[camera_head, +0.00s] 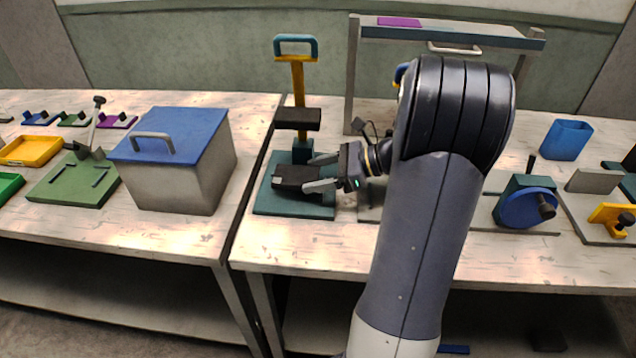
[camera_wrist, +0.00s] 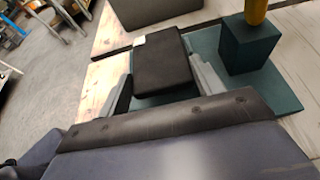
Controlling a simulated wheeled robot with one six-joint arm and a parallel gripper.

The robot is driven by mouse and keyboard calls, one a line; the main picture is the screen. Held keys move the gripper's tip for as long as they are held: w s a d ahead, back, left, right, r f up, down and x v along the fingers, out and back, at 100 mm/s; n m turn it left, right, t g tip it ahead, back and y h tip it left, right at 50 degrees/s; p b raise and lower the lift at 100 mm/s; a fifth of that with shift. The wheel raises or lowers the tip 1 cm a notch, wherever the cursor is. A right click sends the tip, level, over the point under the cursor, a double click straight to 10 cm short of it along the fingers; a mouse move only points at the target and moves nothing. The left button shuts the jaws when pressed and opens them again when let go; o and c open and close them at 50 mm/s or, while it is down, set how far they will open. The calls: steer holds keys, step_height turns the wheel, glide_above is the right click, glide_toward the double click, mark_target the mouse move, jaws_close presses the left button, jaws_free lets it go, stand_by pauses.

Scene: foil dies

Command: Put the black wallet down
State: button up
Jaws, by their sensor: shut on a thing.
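The black wallet (camera_head: 294,177) is a flat dark block between the two grey fingers of my gripper (camera_head: 322,173). My gripper is shut on it. In the head view the wallet is over the teal base plate (camera_head: 272,205) of a press with a yellow column (camera_head: 298,85). In the wrist view the wallet (camera_wrist: 163,62) lies between the fingers (camera_wrist: 160,90), with a small pale patch at its far corner. I cannot tell whether its underside touches the plate.
A grey box with a blue lid (camera_head: 175,135) stands to the left, across a gap between tables. A blue cup (camera_head: 566,140) and a blue-wheeled device (camera_head: 526,205) are on the right.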

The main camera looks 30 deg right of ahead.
steer(key=shift+w+d, duration=0.1)
steer(key=shift+w, duration=0.05)
steer(key=shift+f, duration=1.75)
steer(key=o, duration=1.1)
steer(key=shift+f, duration=0.15)
steer(key=shift+r, duration=0.25)
steer(key=v, duration=1.2)
steer(key=shift+f, duration=0.1)
